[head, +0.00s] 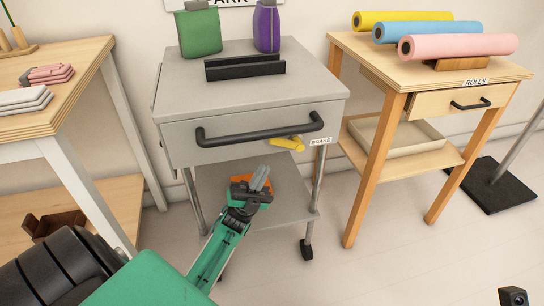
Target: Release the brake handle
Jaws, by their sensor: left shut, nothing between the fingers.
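The brake handle is a yellow lever (287,143) under the front right of the grey cart (176,138), beside a white BRAKE label (320,141). It lies roughly sideways, below the black push bar (262,131). My left gripper (262,171) is shut and empty. In the picture its fingers point up, below and a little left of the yellow lever, with a gap between them. My right gripper is not seen.
A green container (199,32), a purple bottle (266,28) and a black rack (245,68) stand on the cart. A wooden table (375,165) with rolls is at right, a workbench (92,58) at left.

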